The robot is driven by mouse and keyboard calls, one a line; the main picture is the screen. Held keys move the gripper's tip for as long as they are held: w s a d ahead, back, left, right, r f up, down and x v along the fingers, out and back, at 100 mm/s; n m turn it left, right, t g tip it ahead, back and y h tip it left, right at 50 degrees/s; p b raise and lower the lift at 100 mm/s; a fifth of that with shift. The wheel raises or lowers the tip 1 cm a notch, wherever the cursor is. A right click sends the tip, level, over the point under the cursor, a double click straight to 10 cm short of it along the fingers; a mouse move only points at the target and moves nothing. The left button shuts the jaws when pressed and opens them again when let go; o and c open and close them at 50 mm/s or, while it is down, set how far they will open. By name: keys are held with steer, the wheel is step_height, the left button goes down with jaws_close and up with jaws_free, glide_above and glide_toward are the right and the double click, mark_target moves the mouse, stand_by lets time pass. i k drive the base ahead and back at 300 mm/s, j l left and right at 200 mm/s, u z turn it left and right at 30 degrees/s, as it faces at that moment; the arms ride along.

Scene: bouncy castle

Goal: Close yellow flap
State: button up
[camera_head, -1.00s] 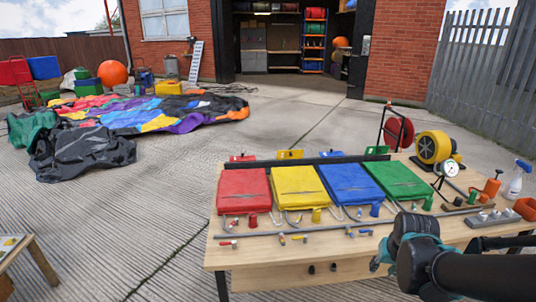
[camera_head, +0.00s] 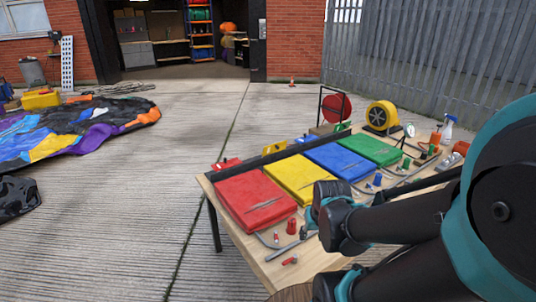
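A yellow flap (camera_head: 301,178) lies on the wooden workbench, between a red flap (camera_head: 253,199) on its left and a blue flap (camera_head: 340,160) on its right. It looks flat, but I cannot tell whether it is fully closed. My arm comes in from the right and covers the bench in front of the yellow and blue flaps. The end of my arm is near the front edge of the yellow flap. The fingers of my gripper are hidden, so I cannot see whether it is open or shut.
A green flap (camera_head: 370,149) is farther right on the workbench (camera_head: 207,184). A yellow blower (camera_head: 382,116), a red reel (camera_head: 336,108) and a spray bottle (camera_head: 447,128) stand at the far end. A red fitting (camera_head: 291,226) is near the front. Open concrete lies left of the bench.

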mark_target(271, 149)
steer(key=j+z, duration=0.1)
steer(key=j, duration=0.8)
steer(key=i+j+z, duration=0.15)
steer(key=j, duration=0.35)
steer(key=i+j+z, duration=0.15)
steer(key=j, duration=0.35)
steer(key=j+z, duration=0.15)
steer(key=j, duration=0.35)
steer(key=i+j+z, duration=0.1)
steer(key=j, duration=0.45)
steer(key=i+j, duration=0.15)
steer(key=j, duration=0.15)
steer(key=i+j+z, duration=0.15)
steer(key=i+j, duration=0.2)
steer(key=j, duration=0.25)
steer(key=i+j+z, duration=0.1)
steer(key=j, duration=0.2)
